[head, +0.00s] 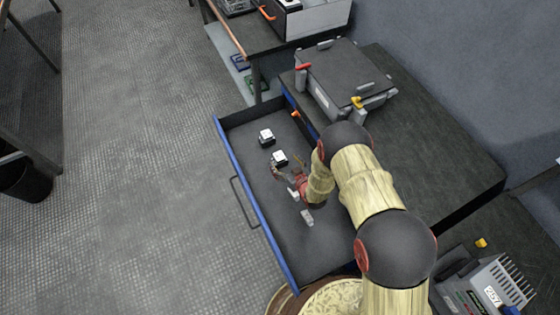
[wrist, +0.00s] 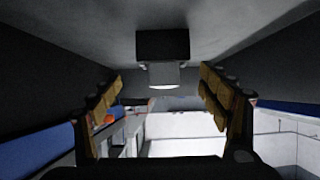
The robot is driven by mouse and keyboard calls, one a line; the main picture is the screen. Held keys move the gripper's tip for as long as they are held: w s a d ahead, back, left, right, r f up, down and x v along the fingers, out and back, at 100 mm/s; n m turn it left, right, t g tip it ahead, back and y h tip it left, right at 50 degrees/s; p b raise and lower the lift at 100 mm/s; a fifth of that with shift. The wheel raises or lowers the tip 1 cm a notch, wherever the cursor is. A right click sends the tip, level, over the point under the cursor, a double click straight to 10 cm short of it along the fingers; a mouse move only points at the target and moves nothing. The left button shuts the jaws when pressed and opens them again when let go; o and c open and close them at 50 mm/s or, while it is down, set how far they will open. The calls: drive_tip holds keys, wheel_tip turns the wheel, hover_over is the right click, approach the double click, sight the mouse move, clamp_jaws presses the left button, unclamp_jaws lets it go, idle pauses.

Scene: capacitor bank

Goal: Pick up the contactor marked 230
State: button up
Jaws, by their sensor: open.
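Two small contactors with black bases and white tops sit in the open drawer (head: 265,215): a far one (head: 266,137) and a nearer one (head: 279,158). No marking is readable on either, so I cannot tell which is 230. My gripper (head: 286,174) is low in the drawer, just on the near side of the nearer contactor. In the wrist view my gripper (wrist: 161,88) has its fingers spread wide, with nothing held. A dark block with a pale part, seemingly a contactor (wrist: 163,48), shows ahead between the fingers, apart from them; the view seems upside down.
Small pale pieces (head: 307,217) lie in the drawer near my gripper. An orange item (head: 295,114) is near the drawer's far right corner. Blue-edged drawer walls surround the space. A grey case (head: 340,75) stands on the dark cabinet top. The drawer's near floor is mostly clear.

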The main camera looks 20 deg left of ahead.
sight(281, 161)
drive_tip(key=b+x, duration=0.1)
drive_tip(key=x, duration=0.3)
drive_tip(key=shift+a, duration=0.5)
drive_tip(key=shift+c, duration=0.7)
drive_tip(key=c, duration=1.4)
drive_tip(key=shift+r, duration=0.1)
drive_tip(key=shift+r, duration=0.1)
